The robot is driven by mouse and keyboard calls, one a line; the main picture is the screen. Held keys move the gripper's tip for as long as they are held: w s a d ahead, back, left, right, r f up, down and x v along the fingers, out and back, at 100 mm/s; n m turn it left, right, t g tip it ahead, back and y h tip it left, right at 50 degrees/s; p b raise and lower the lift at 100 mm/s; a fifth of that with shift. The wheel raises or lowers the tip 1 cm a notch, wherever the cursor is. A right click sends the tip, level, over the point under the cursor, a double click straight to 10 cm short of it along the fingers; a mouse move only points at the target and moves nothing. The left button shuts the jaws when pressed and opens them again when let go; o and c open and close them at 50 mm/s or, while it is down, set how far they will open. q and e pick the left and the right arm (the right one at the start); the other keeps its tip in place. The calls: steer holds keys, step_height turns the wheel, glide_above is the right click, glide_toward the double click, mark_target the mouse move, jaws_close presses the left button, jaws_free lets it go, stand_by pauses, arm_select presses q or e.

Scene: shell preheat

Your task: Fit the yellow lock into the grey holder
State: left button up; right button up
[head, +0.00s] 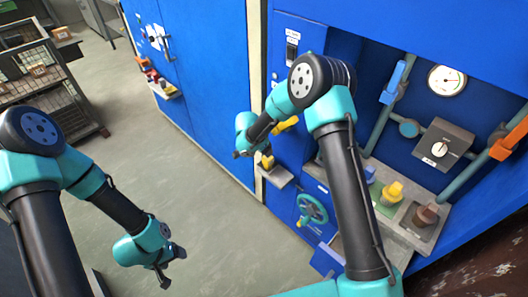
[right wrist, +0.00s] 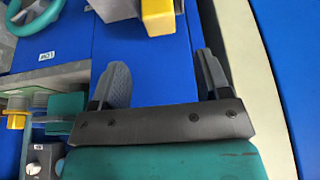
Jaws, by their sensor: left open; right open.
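A small yellow piece (head: 267,161) stands on a small grey ledge (head: 276,176) on the blue cabinet front in the head view; it looks like the yellow lock. A second, longer yellow part (head: 285,124) shows just above it, partly behind my right arm. In the right wrist view a yellow block (right wrist: 160,16) lies beside a grey part (right wrist: 114,9), beyond the fingertips; I cannot tell whether that is the holder. My right gripper (right wrist: 162,64) is open and empty, apart from the yellow block. My left gripper (head: 173,268) is open and empty over the floor at lower left.
A teal handwheel (head: 312,208) sits on the cabinet below the ledge. Yellow and brown plugs stand on a grey counter (head: 428,238) at right, under pipes and a gauge (head: 446,80). A wire rack (head: 42,85) stands at far left. The middle floor is clear.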

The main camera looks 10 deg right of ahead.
steer(key=shift+s, duration=0.1)
stand_by(0.5)
steer(key=s+d+f+n+g+y, duration=0.1)
steer(key=s+f+n+g+y, duration=0.15)
steer(key=s+f, duration=0.45)
steer(key=s+f+n+g+y, duration=0.1)
steer(key=s+f+n+y, duration=0.2)
steer(key=s, duration=0.8)
steer(key=s+d+n+t+y, duration=0.1)
steer(key=s+d+n, duration=0.1)
steer(key=s, duration=0.5)
steer(key=s+d+n+t+y, duration=0.1)
steer(key=s+d+n, duration=0.1)
steer(key=s, duration=0.6)
steer(key=shift+s+d, duration=0.15)
steer(key=shift+d, duration=0.35)
steer(key=shift+r, duration=0.1)
